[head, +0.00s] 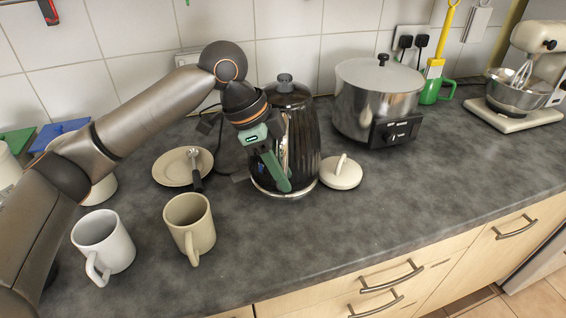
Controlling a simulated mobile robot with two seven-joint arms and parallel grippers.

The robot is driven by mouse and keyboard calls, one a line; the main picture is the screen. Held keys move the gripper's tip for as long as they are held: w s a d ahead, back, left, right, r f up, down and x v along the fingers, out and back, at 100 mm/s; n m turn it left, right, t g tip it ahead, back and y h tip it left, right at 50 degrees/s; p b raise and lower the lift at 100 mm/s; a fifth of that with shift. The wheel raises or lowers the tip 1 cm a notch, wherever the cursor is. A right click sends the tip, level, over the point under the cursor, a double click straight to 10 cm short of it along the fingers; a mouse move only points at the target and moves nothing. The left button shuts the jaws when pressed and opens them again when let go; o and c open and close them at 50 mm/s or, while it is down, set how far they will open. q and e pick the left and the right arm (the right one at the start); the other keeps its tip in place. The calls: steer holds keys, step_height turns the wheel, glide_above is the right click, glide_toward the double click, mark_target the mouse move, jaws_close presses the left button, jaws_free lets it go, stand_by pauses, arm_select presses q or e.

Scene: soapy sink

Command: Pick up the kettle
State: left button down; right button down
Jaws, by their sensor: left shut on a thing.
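The kettle (304,150) is dark and ribbed with a shiny base rim and a knob on its lid. It stands upright on the grey counter in the middle of the head view. My left gripper (284,176) is at the kettle's front left side, its green finger pointing down along the kettle. It is shut on the kettle, seemingly at the handle, which the gripper mostly hides. My right gripper does not show.
A steel cooker (376,101) stands close right of the kettle, with a cream lid (341,173) in front. A plate (173,171) with a spoon lies to the left. A white mug (104,243) and a beige mug (190,226) stand in front. The counter's right front is clear.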

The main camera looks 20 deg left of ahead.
mark_target(279, 148)
arm_select(q)
steer(key=shift+w+r, duration=0.15)
steer(key=shift+r, duration=0.55)
step_height(279, 148, up, 2)
steer(key=shift+r, duration=0.2)
steer(key=s+d+r, duration=0.2)
steer(key=s+r, duration=0.2)
steer(key=s, duration=0.2)
steer(key=s+d+r+p, duration=0.1)
steer(key=s+d+r, duration=0.2)
steer(key=s+r, duration=0.2)
steer(key=shift+s+d+r, duration=0.15)
steer(key=shift+s+d, duration=0.2)
steer(key=shift+s, duration=0.7)
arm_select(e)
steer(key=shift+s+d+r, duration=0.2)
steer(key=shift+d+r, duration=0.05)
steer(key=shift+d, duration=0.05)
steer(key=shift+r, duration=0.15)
